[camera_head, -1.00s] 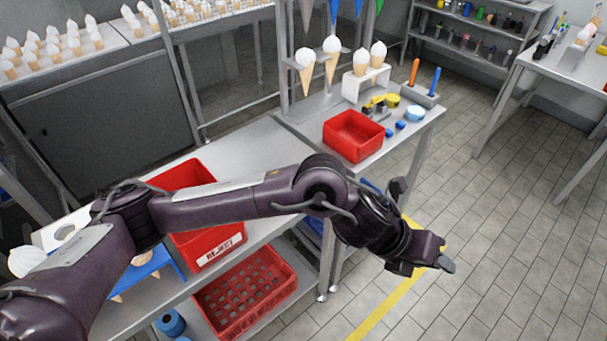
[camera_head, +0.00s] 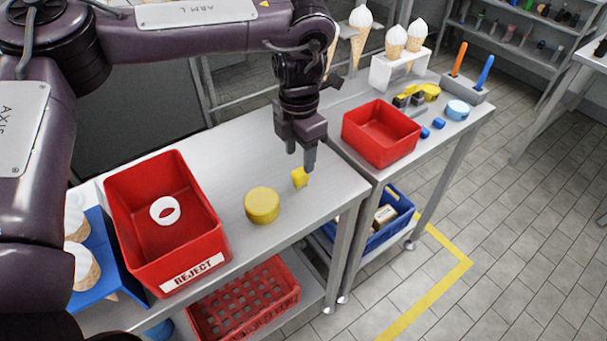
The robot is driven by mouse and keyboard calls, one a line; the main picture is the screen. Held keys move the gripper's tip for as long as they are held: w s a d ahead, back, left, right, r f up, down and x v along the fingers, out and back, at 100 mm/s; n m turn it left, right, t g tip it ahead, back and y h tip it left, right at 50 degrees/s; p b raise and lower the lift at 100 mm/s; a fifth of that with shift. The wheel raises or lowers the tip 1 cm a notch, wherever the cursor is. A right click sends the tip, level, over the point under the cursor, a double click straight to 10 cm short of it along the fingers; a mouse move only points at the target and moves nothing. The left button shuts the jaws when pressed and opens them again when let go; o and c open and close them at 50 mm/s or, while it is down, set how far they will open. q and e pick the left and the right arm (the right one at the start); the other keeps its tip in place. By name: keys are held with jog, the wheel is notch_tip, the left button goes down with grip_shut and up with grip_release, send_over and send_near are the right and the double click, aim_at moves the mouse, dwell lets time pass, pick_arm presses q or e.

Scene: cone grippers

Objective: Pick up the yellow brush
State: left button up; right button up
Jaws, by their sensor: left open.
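My left gripper (camera_head: 300,152) points down over the steel table, open. Just below its fingertips is a small yellow piece (camera_head: 300,178) on the table top. It may be the yellow brush, but its shape is too small to tell, and I cannot tell whether a finger touches it. A round, flat-topped yellow piece (camera_head: 262,205) lies to its left, nearer the front edge. My right gripper is not in view.
A red REJECT bin (camera_head: 192,262) with a white ring (camera_head: 165,210) inside stands left on the table (camera_head: 240,158). A red tray (camera_head: 380,133) and yellow-black items (camera_head: 409,97) are on the right table. Cones in a blue holder (camera_head: 112,262) stand far left.

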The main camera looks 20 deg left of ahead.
aim_at(300, 171)
pick_arm(q)
jog(key=shift+s+f, duration=0.45)
jog(key=shift+f, duration=0.4)
jog(key=shift+f+p, duration=0.5)
jog(key=shift+f, duration=0.3)
jog(key=shift+w+d+f, duration=0.1)
jog(key=shift+w+f, duration=0.1)
jog(key=shift+f, duration=1.3)
jog(key=c, duration=0.8)
grip_shut()
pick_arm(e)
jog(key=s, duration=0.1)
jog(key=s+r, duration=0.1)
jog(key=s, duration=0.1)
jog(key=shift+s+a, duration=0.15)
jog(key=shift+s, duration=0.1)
pick_arm(q)
jog(key=shift+r, duration=0.15)
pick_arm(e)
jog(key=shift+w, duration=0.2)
